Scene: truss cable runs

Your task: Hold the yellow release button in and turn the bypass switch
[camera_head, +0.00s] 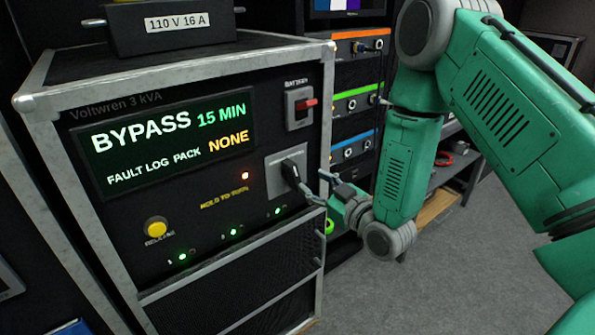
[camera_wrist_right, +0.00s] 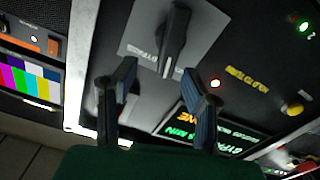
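The yellow release button (camera_head: 156,227) is at the lower left of the black Voltwren unit's front panel, with nothing touching it. It also shows at the right of the right wrist view (camera_wrist_right: 293,108). The bypass switch (camera_head: 291,172) is a black lever on a grey plate at the panel's right. In the right wrist view the black lever (camera_wrist_right: 175,38) stands just beyond my fingertips, roughly in line with the gap. My right gripper (camera_head: 318,188) is open and empty, close in front of the switch; I see no contact. My left gripper is not in view.
The panel's display (camera_head: 170,143) reads BYPASS 15 MIN, FAULT LOG PACK NONE. A red battery switch (camera_head: 304,105) sits above the bypass switch. An orange light (camera_head: 245,175) glows beside its plate. A rack of coloured units (camera_head: 355,100) stands behind, right. Space before the release button is clear.

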